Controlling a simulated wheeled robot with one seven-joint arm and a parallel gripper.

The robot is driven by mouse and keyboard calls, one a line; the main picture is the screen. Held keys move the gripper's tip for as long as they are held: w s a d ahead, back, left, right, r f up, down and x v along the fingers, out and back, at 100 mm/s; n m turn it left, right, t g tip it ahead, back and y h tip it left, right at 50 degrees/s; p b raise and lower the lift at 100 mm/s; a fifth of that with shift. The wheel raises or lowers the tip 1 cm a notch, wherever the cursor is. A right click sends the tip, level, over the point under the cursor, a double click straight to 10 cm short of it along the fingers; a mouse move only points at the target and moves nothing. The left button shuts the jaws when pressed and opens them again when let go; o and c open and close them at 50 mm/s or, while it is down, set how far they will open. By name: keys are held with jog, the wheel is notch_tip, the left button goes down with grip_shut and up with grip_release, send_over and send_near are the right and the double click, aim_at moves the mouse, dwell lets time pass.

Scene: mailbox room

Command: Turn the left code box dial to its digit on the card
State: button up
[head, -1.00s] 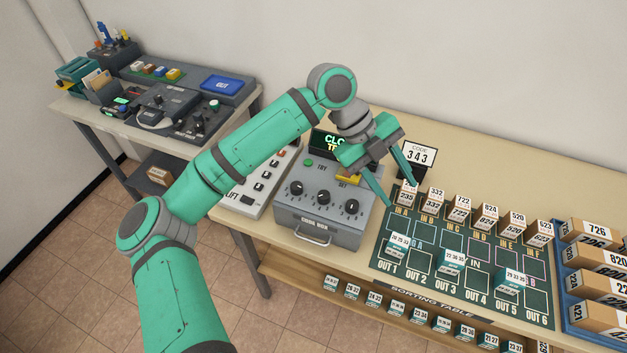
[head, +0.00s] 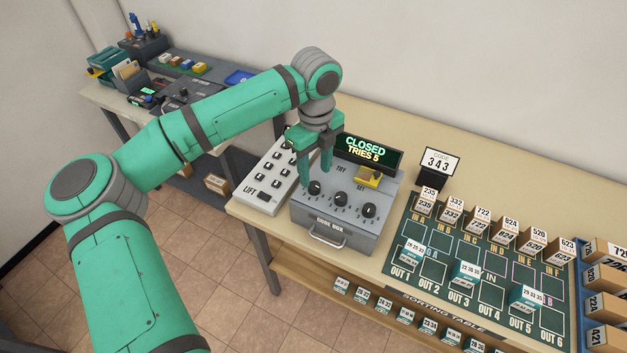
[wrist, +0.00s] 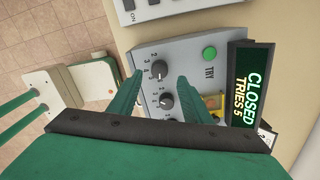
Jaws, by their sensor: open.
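The grey code box (head: 345,235) stands on the table with three black dials in a row. The left dial (head: 315,188) sits just below my open gripper (head: 316,174), whose fingers point down at it. In the wrist view the left dial (wrist: 158,68) shows near the fingertips, between their lines, with a finger on either side; contact cannot be told. The middle dial (head: 341,199) and right dial (head: 369,211) are clear in the head view. The display (head: 366,154) reads CLOSED, TRIES 5.
A yellow SET part (head: 369,177) sits behind the right dial. The green TRY button (wrist: 209,53) shows in the wrist view. The LIFT keypad (head: 268,182) lies left of the box. The sorting mat (head: 440,255) with several small boxes lies to the right.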

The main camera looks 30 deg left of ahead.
aim_at(314, 185)
jog(key=shift+a+f, duration=0.15)
jog(key=shift+f, duration=2.25)
jog(key=c, duration=1.1)
